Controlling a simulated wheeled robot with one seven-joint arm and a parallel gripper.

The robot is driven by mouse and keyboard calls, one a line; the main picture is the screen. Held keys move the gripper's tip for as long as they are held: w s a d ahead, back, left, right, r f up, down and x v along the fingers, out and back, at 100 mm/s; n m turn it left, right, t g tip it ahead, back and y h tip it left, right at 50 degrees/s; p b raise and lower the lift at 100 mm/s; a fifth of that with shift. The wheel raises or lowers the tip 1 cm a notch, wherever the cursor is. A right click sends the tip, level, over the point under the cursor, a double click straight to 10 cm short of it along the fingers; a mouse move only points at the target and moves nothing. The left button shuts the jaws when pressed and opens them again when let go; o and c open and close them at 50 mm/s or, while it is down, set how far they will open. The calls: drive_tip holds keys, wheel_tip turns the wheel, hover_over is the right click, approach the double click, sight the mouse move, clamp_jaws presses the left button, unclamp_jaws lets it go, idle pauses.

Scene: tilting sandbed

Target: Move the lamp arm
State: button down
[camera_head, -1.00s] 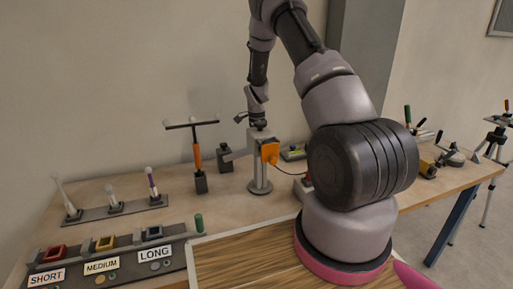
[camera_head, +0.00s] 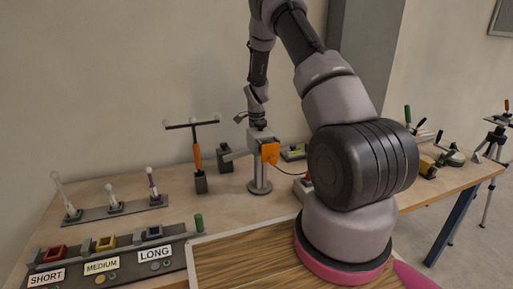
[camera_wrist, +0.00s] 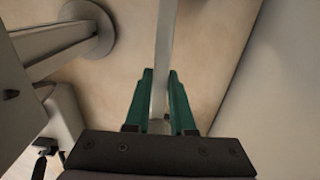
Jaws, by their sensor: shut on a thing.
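In the head view a grey post on a round base (camera_head: 259,188) stands on the bench, with an orange block (camera_head: 270,153) on its side. A pale grey arm (camera_head: 238,155), which looks like the lamp arm, reaches left from the post's upper part. My gripper (camera_wrist: 162,88) shows in the wrist view with its two green fingers shut on a pale, narrow bar (camera_wrist: 164,40). The bar runs up the picture between the fingers. The post's round base (camera_wrist: 92,35) is at the upper left there. In the head view my fingertips are too small to make out.
A T-shaped stand with an orange handle (camera_head: 197,155) and a dark block (camera_head: 224,160) stand left of the post. A rack of upright rods (camera_head: 115,208) and labelled slots (camera_head: 110,262) are further left. A red-topped box (camera_head: 303,187) is to the right.

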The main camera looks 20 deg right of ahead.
drive_tip(key=shift+w+r, duration=0.1)
drive_tip(key=shift+r, duration=0.05)
drive_tip(key=shift+a+r+h, duration=0.35)
drive_tip(key=shift+r+h, duration=0.2)
drive_tip(key=shift+r, duration=0.05)
drive_tip(key=shift+a+r+h, duration=0.3)
drive_tip(key=shift+r+h, duration=0.25)
drive_tip(key=shift+r, duration=0.05)
drive_tip(key=a+r+h, duration=0.1)
drive_tip(key=r+h, duration=0.1)
drive_tip(key=a+r+h, duration=0.2)
drive_tip(key=shift+a+r+h, duration=0.1)
drive_tip(key=shift+h, duration=0.3)
drive_tip(key=shift+a+r+h, duration=0.55)
drive_tip(key=shift+a+h, duration=0.15)
drive_tip(key=shift+h, duration=0.05)
drive_tip(key=shift+a+r+h, duration=0.5)
drive_tip(key=shift+a+h, duration=0.2)
drive_tip(key=shift+h, duration=0.05)
drive_tip(key=c, duration=0.8)
unclamp_jaws()
drive_tip(key=shift+o, duration=0.2)
drive_tip(key=shift+a, duration=0.1)
